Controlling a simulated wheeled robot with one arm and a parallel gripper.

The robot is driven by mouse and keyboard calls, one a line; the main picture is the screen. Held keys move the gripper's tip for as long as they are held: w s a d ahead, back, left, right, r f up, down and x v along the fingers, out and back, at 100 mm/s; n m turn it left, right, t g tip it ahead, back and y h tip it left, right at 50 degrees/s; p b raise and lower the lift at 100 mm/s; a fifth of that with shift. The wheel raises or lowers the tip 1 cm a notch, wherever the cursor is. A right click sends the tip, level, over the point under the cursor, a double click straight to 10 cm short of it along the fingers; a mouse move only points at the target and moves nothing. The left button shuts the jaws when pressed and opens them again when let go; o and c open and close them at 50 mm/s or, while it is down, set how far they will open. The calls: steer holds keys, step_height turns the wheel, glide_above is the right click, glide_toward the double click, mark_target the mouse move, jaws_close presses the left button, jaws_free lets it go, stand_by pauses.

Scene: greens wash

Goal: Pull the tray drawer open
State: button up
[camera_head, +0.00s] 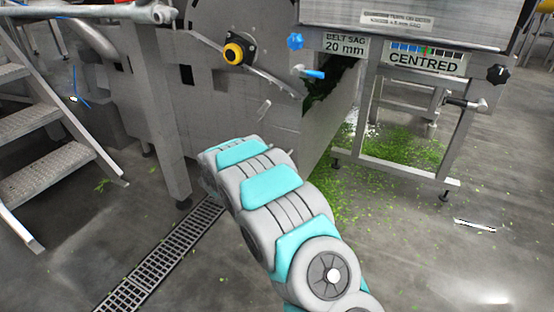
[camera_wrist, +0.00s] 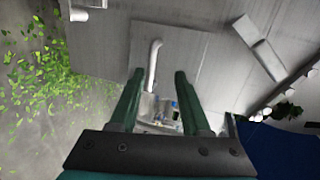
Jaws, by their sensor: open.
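In the wrist view my gripper (camera_wrist: 158,74) is open, with one dark green finger on each side. A pale, curved upright handle (camera_wrist: 154,62) shows between and beyond the fingertips. It is on a light grey rectangular panel (camera_wrist: 185,48), which looks like the tray drawer's front; I cannot tell if it stands out from the grey wall. The fingers do not visibly touch the handle, but the exact gap is unclear.
In the head view, metal steps (camera_head: 45,165) stand at the left and a floor drain grating (camera_head: 165,255) runs below. Green leaf scraps (camera_head: 395,147) litter the floor by the machine. A yellow-and-black knob (camera_head: 235,53) sticks out above my arm. The floor at lower right is mostly clear.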

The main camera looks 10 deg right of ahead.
steer(key=shift+m+h, duration=0.7)
steer(key=w+d+f, duration=0.2)
steer(key=w+d, duration=0.1)
steer(key=w+d+f, duration=0.1)
steer(key=w+d, duration=0.1)
steer(key=shift+w+d+f, duration=0.1)
steer(key=shift+d+f, duration=0.1)
jaws_close()
steer(key=shift+f, duration=0.1)
stand_by(0.9)
